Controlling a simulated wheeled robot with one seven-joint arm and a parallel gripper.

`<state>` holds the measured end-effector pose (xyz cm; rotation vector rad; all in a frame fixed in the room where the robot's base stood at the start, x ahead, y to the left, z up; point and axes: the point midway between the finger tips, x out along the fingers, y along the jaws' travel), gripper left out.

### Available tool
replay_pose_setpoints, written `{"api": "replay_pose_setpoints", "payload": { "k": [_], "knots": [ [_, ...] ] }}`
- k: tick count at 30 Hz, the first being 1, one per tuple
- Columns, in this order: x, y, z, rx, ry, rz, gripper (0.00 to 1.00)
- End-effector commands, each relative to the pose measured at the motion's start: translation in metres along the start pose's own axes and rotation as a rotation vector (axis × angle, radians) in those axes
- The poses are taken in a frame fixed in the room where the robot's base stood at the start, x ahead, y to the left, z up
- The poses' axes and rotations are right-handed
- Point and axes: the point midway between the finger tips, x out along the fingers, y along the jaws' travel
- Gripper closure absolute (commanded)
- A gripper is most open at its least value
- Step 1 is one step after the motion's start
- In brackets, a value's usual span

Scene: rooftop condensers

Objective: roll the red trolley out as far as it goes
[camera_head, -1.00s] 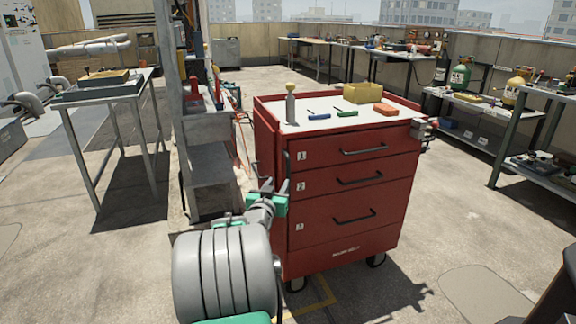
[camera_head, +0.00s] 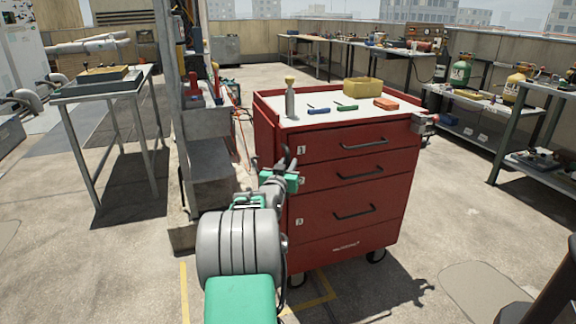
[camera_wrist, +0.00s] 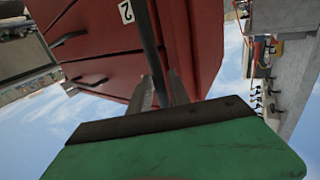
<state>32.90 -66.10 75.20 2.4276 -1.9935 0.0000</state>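The red trolley (camera_head: 345,215) stands upright on its wheels, right of centre in the head view, with several drawers facing me. A dark upright bar (camera_wrist: 147,40) runs along its front edge in the wrist view. My gripper (camera_head: 288,163) is at the trolley's front left edge, about level with the upper drawers. In the wrist view the two fingers (camera_wrist: 161,92) stand apart, with the bar running down between them. I see no firm closing on the bar. The drawers, numbered with white labels, look shut. My wrist hides part of the trolley's lower left side.
Shelving stands at the right. Yellow floor tape (camera_head: 315,303) lies below; floor in front is open.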

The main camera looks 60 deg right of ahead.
Motion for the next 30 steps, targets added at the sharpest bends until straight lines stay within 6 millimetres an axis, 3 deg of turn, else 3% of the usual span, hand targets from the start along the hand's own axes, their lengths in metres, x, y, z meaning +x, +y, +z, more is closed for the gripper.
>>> {"api": "replay_pose_setpoints", "payload": {
  "k": [8,30],
  "knots": [
    [-0.0002,-0.0001,0.0,0.0,0.0,0.0,1.0],
    [-0.0003,0.0,0.0002,0.0,-0.001,0.0,1.0]
  ]
}}
